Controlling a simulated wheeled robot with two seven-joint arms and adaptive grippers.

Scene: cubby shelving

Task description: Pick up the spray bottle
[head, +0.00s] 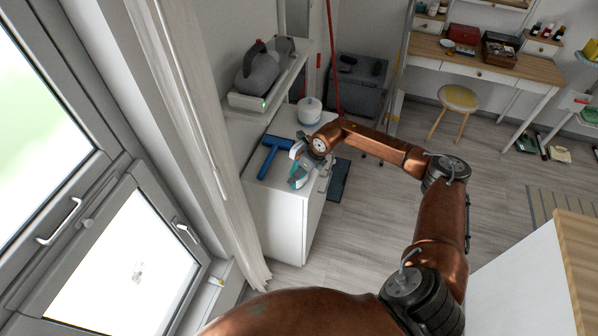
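My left arm enters from the bottom edge and bends across to a white cabinet (287,215) beside the window. My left gripper (302,167) is small in the head view, at the cabinet top's right side. A small white and teal item (293,181), which looks like the spray bottle, shows at the fingers. The gripper and wrist hide much of it. I cannot tell whether the fingers are closed on it or only around it, nor whether it touches the cabinet top. My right gripper is out of view.
A blue T-shaped squeegee (271,153) lies left of the gripper. A white rounded container (309,110) stands behind. A shelf (290,80) holding a grey jug (258,72) overhangs the cabinet's back. A red pole (331,55) rises behind. Open floor lies to the right.

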